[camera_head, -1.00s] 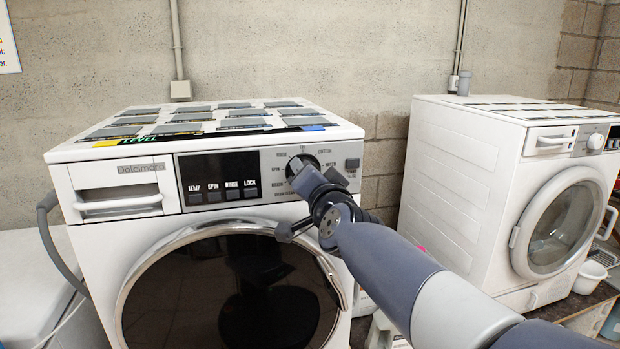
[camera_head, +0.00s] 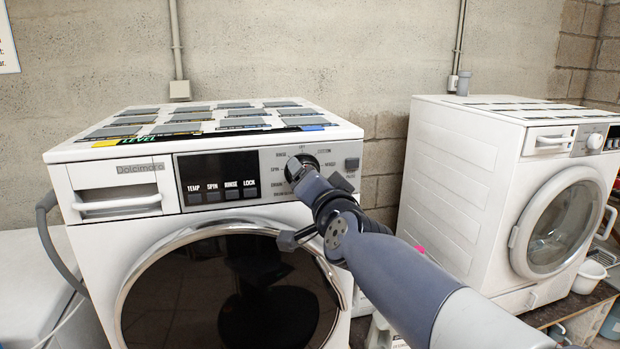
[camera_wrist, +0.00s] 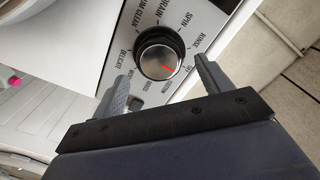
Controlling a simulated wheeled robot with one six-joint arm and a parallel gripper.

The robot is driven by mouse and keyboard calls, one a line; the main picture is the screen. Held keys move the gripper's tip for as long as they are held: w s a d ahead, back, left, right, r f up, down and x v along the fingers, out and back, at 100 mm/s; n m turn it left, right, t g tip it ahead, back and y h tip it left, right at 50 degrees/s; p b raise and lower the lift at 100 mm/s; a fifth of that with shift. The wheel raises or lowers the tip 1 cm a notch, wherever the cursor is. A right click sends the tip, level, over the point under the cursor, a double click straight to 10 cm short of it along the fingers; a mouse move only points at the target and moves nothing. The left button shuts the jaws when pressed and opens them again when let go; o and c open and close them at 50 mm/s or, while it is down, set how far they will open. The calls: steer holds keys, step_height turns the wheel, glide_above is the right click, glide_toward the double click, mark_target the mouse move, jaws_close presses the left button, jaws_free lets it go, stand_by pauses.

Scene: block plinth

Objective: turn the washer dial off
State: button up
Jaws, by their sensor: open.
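The washer (camera_head: 215,225) stands in front of me, with a grey control panel at its upper right. In the head view its dial (camera_head: 309,160) is partly hidden by my gripper (camera_head: 298,172). My gripper (camera_wrist: 161,67) is open, one finger on each side of the dial. Gaps show between fingers and dial; I see no contact.
The panel's dark display (camera_head: 218,177) with several buttons lies left of the dial, and a drawer (camera_head: 117,190) is farther left. A small square button (camera_head: 351,163) is right of the dial. A second washer (camera_head: 470,170) stands to the right.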

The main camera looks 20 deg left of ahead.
steer(key=p+v, duration=0.1)
steer(key=v, duration=0.7)
steer(key=shift+s, duration=0.2)
steer(key=x, duration=1)
steer(key=shift+w+b, duration=0.4)
steer(key=shift+b, duration=0.05)
